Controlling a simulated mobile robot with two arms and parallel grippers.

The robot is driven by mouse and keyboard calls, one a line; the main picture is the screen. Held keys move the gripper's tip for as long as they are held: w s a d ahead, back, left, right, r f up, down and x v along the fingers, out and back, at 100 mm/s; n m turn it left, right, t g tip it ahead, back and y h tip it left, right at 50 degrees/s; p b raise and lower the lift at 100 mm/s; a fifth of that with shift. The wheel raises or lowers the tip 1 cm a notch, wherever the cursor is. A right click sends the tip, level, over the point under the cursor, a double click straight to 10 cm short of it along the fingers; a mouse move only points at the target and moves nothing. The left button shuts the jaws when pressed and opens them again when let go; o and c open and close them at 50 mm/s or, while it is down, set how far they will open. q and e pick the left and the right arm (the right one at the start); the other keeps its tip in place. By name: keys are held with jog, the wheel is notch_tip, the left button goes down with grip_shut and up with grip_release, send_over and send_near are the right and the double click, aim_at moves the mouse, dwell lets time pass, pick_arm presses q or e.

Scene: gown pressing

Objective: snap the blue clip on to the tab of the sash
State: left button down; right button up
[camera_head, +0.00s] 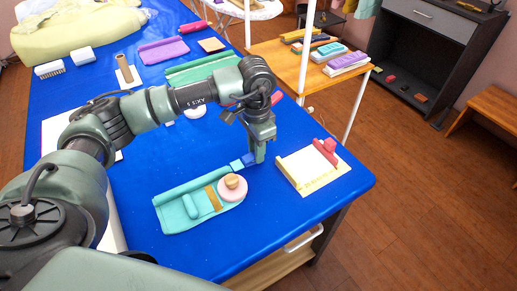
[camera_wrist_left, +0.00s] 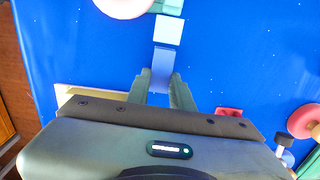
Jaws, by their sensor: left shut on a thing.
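The teal sash (camera_head: 180,214) lies on the blue table, with a small pale blue tab (camera_head: 237,166) at its right end. My left gripper (camera_head: 258,158) points down just right of the tab. It is shut on the blue clip (camera_head: 249,159), which lies between its fingertips. In the left wrist view the clip (camera_wrist_left: 161,66) sticks out ahead of the fingers (camera_wrist_left: 160,92). Its front edge is in line with the pale tab (camera_wrist_left: 168,30) and very close to it. My right gripper is not in view.
A pink disc with a wooden knob (camera_head: 232,188) sits on the sash's right part. A cream board (camera_head: 314,172) with a red block (camera_head: 326,148) lies to the right, near the table edge. Green (camera_head: 200,69) and purple (camera_head: 163,50) pieces lie farther back. Blue table (camera_head: 150,170) is bare around the sash.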

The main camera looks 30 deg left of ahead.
pick_arm(q)
jog(key=shift+s+a, duration=0.6)
jog(key=shift+s, duration=0.35)
dwell(0.3)
jog(key=c, duration=1.1)
grip_release()
jog(key=shift+c, duration=0.2)
notch_tip(320, 180, up, 8)
jog(key=shift+f+b, duration=0.1)
jog(key=shift+b, duration=0.4)
